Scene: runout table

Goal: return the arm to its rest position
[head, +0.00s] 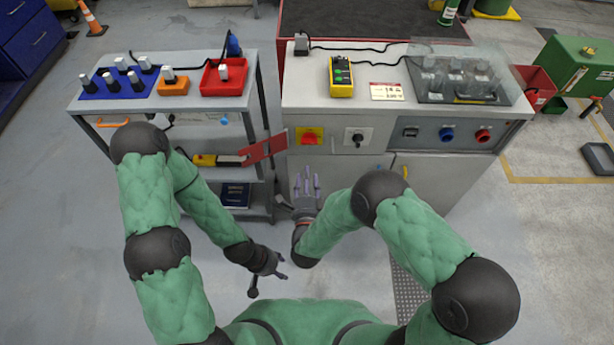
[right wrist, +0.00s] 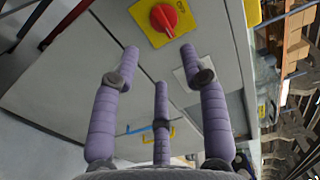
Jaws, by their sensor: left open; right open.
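My right gripper (head: 306,182) points forward in the head view, in front of the grey control cabinet (head: 354,180), below its red rotary switch on a yellow plate (head: 310,137). It is open and empty, its purple fingers spread. The right wrist view shows these fingers (right wrist: 160,75) apart, with the red switch (right wrist: 164,18) beyond them. I cannot tell the exact gap to the cabinet front. My left gripper (head: 268,284) is open and empty, low in front of my body, above the floor. Both my green arms are bent at the elbows.
A grey trolley (head: 182,105) at left carries a blue tray (head: 112,87), an orange block holder (head: 173,87) and a red tray (head: 224,78). A red hasp-like plate (head: 264,149) sticks out between trolley and cabinet. A yellow meter (head: 341,78) lies on the cabinet top.

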